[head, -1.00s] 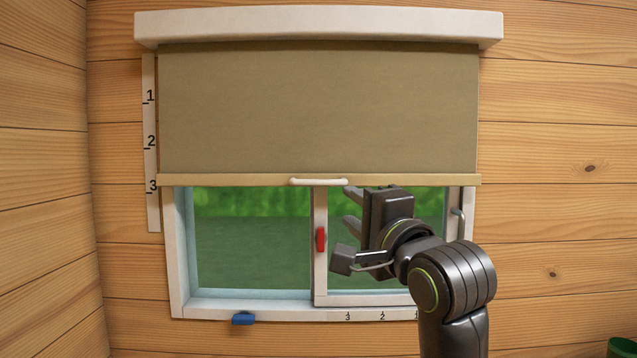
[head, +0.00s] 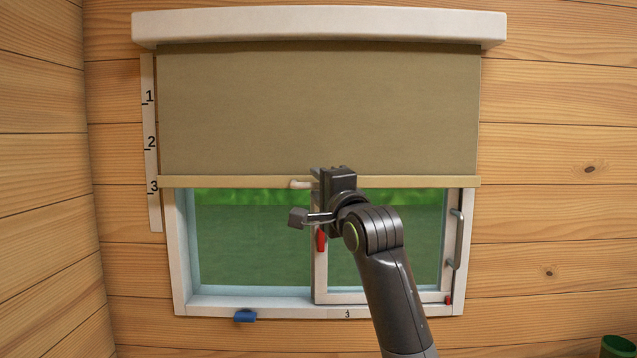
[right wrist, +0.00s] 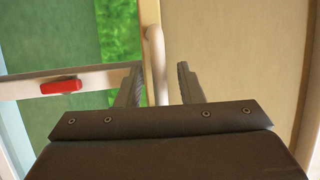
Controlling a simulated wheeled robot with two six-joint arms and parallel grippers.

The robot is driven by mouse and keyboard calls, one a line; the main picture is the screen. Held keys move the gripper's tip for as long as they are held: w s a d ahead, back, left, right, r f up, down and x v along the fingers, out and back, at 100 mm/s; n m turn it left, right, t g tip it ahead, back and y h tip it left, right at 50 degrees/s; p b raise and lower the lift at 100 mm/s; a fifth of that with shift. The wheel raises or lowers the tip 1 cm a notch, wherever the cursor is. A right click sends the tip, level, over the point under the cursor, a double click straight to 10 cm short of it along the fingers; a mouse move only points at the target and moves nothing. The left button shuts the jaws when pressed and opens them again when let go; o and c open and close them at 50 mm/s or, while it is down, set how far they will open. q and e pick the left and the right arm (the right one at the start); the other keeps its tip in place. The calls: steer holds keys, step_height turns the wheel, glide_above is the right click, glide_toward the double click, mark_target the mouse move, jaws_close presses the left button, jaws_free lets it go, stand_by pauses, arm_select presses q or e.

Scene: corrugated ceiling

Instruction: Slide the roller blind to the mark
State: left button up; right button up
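The tan roller blind (head: 318,110) is drawn down over the upper part of the window. Its pale bottom bar (head: 230,182) is roughly level with the 3 on the vertical scale (head: 149,115) at the left. A white handle (head: 299,184) sits mid-bar, its right part hidden behind my right gripper (head: 318,178). In the right wrist view the gripper's two fingers (right wrist: 160,88) are apart. The handle (right wrist: 154,55) shows between them, nearer the left finger; contact cannot be told. My left gripper is not in view.
Below the blind is a sliding window with a grey handle (head: 458,238) on its right. A red piece (head: 321,240) is on the sash's left post, partly behind my arm. A blue piece (head: 245,316) is under the sill. A green container (head: 615,346) stands at lower right.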

steer(key=shift+w+a, duration=0.1)
steer(key=shift+w, duration=0.05)
jaws_close()
steer(key=shift+r, duration=0.1)
stand_by(0.3)
step_height(320, 180, up, 17)
steer(key=p, duration=1.4)
steer(key=shift+f, duration=0.3)
